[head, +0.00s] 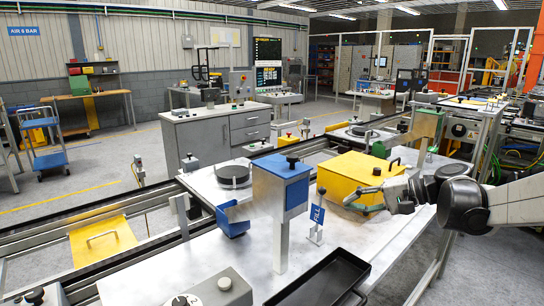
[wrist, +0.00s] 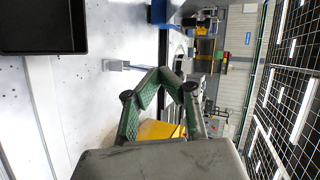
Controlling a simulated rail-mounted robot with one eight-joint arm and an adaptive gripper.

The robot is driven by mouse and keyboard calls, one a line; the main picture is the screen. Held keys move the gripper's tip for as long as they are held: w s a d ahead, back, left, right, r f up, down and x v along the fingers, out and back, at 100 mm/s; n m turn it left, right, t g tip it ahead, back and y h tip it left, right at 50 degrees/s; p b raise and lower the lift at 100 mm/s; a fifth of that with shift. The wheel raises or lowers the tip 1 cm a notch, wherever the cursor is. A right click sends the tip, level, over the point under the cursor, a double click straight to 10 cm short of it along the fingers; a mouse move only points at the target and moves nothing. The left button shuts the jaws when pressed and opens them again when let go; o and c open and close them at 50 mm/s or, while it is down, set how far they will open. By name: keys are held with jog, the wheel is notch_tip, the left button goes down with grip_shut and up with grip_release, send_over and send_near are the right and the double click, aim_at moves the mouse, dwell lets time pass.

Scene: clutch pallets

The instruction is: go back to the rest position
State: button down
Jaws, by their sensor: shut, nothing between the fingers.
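My gripper (head: 364,198) reaches in from the right side of the head view, above the pale worktable (head: 262,262). In the head view it overlaps the front of the yellow box (head: 345,172); I cannot tell the gap between them. In the wrist view the fingers of my gripper (wrist: 160,72) slant together and meet at the tips, with nothing held. Part of the yellow box (wrist: 155,130) shows behind the fingers there. The arm is stretched out from the right edge.
A blue box on a post (head: 280,190) and a small FILL sign (head: 317,217) stand left of my gripper. A black tray (head: 318,283) lies at the front, also in the wrist view (wrist: 42,48). A round dark plate (head: 233,174) sits further back.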

jog(key=s+a+f+n+h, duration=0.1)
jog(key=s+a+h, duration=0.15)
jog(key=s, duration=0.45)
jog(key=s+a+f+h, duration=0.2)
jog(key=s+h, duration=0.2)
jog(key=s, duration=0.3)
jog(key=s+d+f+n+h, duration=0.2)
jog(key=s, duration=0.4)
jog(key=s+d+f+n+t+h, duration=0.1)
jog(key=s+f+h, duration=0.1)
jog(key=s, duration=0.5)
jog(key=shift+d+n+t+h, duration=0.3)
jog(key=shift+d+n+h, duration=0.1)
jog(key=shift+h, duration=0.35)
